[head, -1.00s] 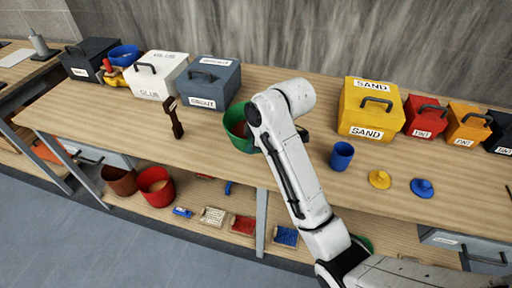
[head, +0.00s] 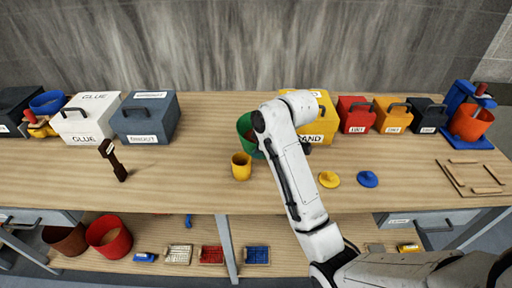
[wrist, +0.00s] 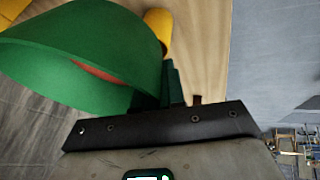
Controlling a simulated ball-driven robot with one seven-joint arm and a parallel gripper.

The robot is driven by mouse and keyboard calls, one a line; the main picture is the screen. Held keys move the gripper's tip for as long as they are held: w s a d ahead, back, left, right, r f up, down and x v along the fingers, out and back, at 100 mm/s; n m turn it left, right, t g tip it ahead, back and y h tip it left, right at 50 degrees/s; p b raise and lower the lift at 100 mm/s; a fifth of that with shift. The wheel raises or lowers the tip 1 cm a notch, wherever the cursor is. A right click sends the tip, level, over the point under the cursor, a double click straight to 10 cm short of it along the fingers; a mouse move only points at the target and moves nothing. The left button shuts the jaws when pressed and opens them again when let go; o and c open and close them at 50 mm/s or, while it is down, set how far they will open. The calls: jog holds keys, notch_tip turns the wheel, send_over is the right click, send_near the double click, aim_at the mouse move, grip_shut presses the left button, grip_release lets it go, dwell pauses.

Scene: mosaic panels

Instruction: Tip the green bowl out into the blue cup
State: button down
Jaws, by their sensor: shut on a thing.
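The green bowl (head: 244,124) shows in the head view behind my arm, at the back middle of the bench, with reddish contents partly visible inside. In the wrist view the bowl (wrist: 110,45) fills the upper left, and some reddish contents show under its rim. My gripper (wrist: 172,85) is shut on the bowl's edge; in the head view my arm hides most of it. The blue cup is not visible in either current view. It stood left of the yellow lid earlier, a spot my arm now covers.
A yellow cup (head: 241,167) stands just in front of the bowl. The yellow sand box (head: 322,118) is behind my arm. A yellow lid (head: 329,179) and a blue lid (head: 367,179) lie to the right. A dark brown tool (head: 112,160) stands left; bench between is clear.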

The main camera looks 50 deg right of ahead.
notch_tip(320, 180, down, 2)
jog(key=shift+f+t+y+b, duration=0.1)
jog(key=shift+t+y+b, duration=0.3)
jog(key=shift+t+b, duration=0.3)
notch_tip(320, 180, up, 3)
jog(key=m+t+y+b, duration=0.1)
jog(key=t+y+b, duration=0.1)
jog(key=t+b, duration=0.1)
jog(key=shift+s+d+t+b, duration=0.1)
jog(key=shift+t+b, duration=0.25)
jog(key=shift+t, duration=0.25)
jog(key=t+y+b, duration=0.1)
jog(key=t+b, duration=0.1)
jog(key=s+d+r+m+t+y+b, duration=0.1)
jog(key=b, duration=0.2)
jog(key=shift+s+t, duration=0.3)
jog(key=shift+t, duration=0.1)
jog(key=s+t+b, duration=0.1)
jog(key=b, duration=0.2)
jog(key=s+d+m+t+y+b, duration=0.1)
jog(key=t+b, duration=0.1)
jog(key=b, duration=0.2)
jog(key=shift+d+f, duration=0.15)
jog(key=shift+d, duration=0.05)
